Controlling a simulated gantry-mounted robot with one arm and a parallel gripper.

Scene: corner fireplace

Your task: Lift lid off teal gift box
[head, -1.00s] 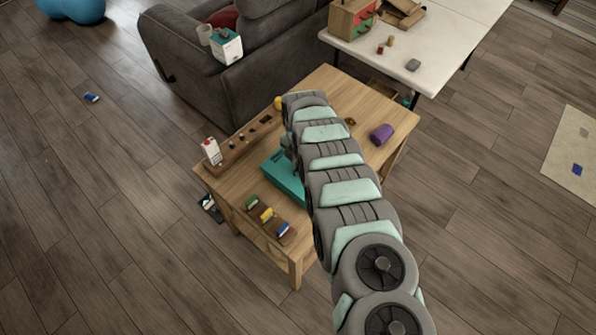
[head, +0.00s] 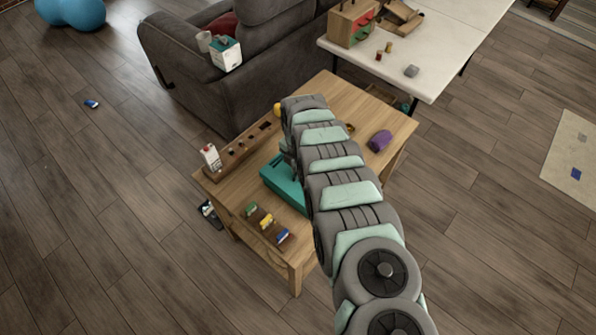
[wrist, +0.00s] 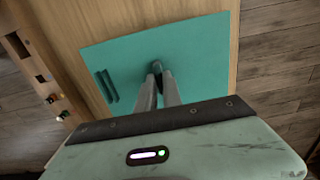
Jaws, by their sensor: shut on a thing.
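The teal gift box (head: 283,183) is on the wooden table, partly hidden behind my arm in the head view. In the wrist view its flat teal lid (wrist: 205,65) fills the middle, seen from above. My gripper (wrist: 158,78) is over the lid, its two fingers close together and shut on a small dark knob (wrist: 155,65) near the lid's middle. Two dark green bars (wrist: 107,86) show at the lid's left side. The box walls are hidden in the wrist view. I cannot tell whether the lid is apart from the box.
The wooden table (head: 335,95) also bears a carton (head: 211,157) by a long wooden rack, several small coloured items (head: 266,221) at the front, and a purple object (head: 380,141). A grey sofa and a white table (head: 440,60) stand behind.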

